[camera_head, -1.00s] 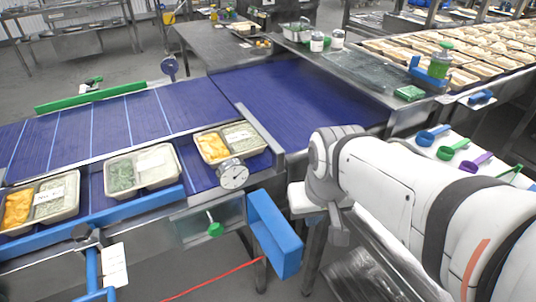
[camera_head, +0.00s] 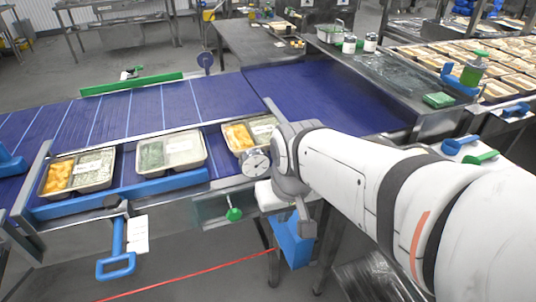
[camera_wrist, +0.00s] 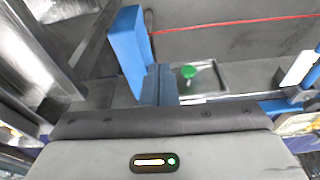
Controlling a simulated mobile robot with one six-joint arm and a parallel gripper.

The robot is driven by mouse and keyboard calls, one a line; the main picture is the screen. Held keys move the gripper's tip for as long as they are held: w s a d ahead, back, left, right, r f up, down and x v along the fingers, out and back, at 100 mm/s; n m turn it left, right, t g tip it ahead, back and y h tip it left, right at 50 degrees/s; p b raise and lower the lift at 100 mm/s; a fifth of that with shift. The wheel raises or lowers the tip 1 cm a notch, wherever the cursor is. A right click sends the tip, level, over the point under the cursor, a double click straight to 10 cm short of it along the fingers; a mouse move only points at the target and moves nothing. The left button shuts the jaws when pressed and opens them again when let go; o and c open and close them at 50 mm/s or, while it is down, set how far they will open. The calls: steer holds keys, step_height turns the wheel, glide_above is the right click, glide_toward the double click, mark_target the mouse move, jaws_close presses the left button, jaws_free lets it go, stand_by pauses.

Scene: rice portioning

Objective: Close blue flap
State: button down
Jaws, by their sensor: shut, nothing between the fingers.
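The blue flap (camera_head: 293,246) stands out below the conveyor's side in the head view. My arm hides its upper part. In the wrist view the flap (camera_wrist: 128,50) is a tall blue panel just left of my fingertips. My gripper (camera_wrist: 158,72) is shut and empty, with its dark fingers close beside the flap's lower right side. I cannot tell whether they touch it. In the head view my wrist is above and in front of the flap, and the fingers are not clear.
A clear-fronted box with a green knob (camera_head: 234,214) is left of the flap. Food trays (camera_head: 171,152) sit on the blue conveyor (camera_head: 150,110). A round dial (camera_head: 256,162) is near my wrist. A red line (camera_head: 190,275) crosses the floor. A blue handle (camera_head: 117,266) hangs at lower left.

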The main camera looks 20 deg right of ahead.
steer(key=w+d+f+m+g+y, duration=0.1)
steer(key=w+d+f+m+y, duration=0.1)
steer(key=w+d+f+m, duration=0.55)
steer(key=w+d+f+m+g+y, duration=0.2)
steer(key=w+d+f+m, duration=0.3)
steer(key=d+m, duration=0.45)
steer(key=x, duration=1)
steer(key=shift+a+b, duration=0.45)
steer(key=shift+a, duration=0.05)
steer(key=shift+f, duration=0.1)
